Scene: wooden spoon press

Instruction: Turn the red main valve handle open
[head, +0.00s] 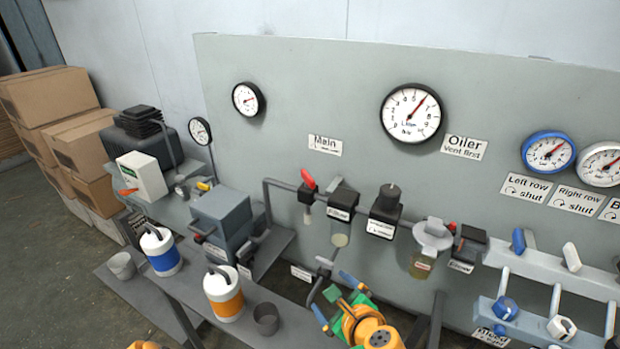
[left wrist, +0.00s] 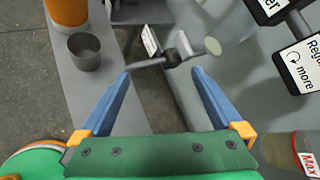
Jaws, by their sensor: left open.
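The red main valve handle (head: 308,179) sits on a dark valve body in the pipe, below the "Main" label (head: 325,145) on the grey panel. It is tilted, with its upper end to the left. My left gripper (head: 328,291), green with blue fingers, is open and empty, lower in the picture than the handle and apart from it. In the left wrist view my left gripper (left wrist: 162,73) has its fingers spread, with a dark pipe fitting (left wrist: 178,55) showing beyond the tips. The red handle does not show there. My right gripper is not in view.
A filter (head: 343,203), a regulator (head: 385,212) and an oiler bowl (head: 430,250) follow along the pipe to the right. An orange-banded canister (head: 224,293) and a grey cup (head: 266,319) stand on the bench at left; the cup also shows in the left wrist view (left wrist: 84,52).

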